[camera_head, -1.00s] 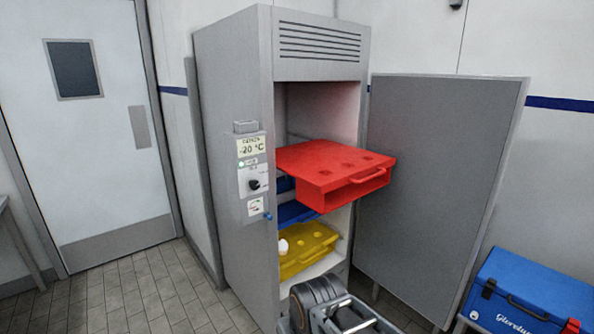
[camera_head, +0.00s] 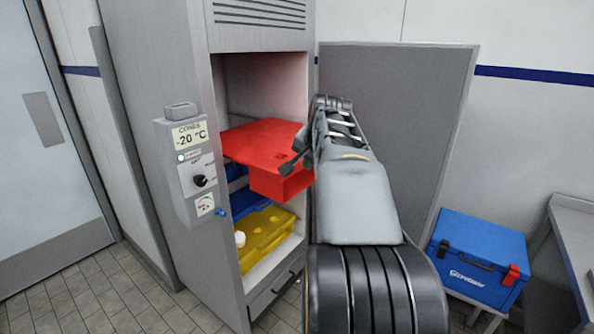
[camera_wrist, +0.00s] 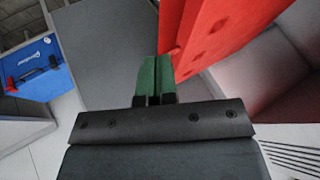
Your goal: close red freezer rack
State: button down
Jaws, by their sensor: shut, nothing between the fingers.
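The red freezer rack (camera_head: 262,140) sticks out of the open grey freezer cabinet (camera_head: 190,70) at its middle level. Its front right part and handle are hidden behind my arm in the head view. My gripper (camera_head: 290,164) is at the front of the rack, with its fingers by the rack's top front edge. In the wrist view my gripper's green fingertips (camera_wrist: 156,75) are together with nothing between them. The red rack also shows in the wrist view (camera_wrist: 215,35), close beside the fingertips; I cannot tell whether they touch.
A blue rack (camera_head: 255,200) and a yellow rack (camera_head: 262,240) sit lower in the cabinet. The grey freezer door (camera_head: 400,120) stands open at the right. A blue cooler box (camera_head: 475,255) is on a stand further right.

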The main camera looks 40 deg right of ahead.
jog(key=w+d+f+p, duration=0.1)
jog(key=w+f, duration=0.6)
jog(key=w, duration=0.2)
jog(key=shift+d+f+p, duration=0.15)
jog(key=shift+d+p, duration=0.2)
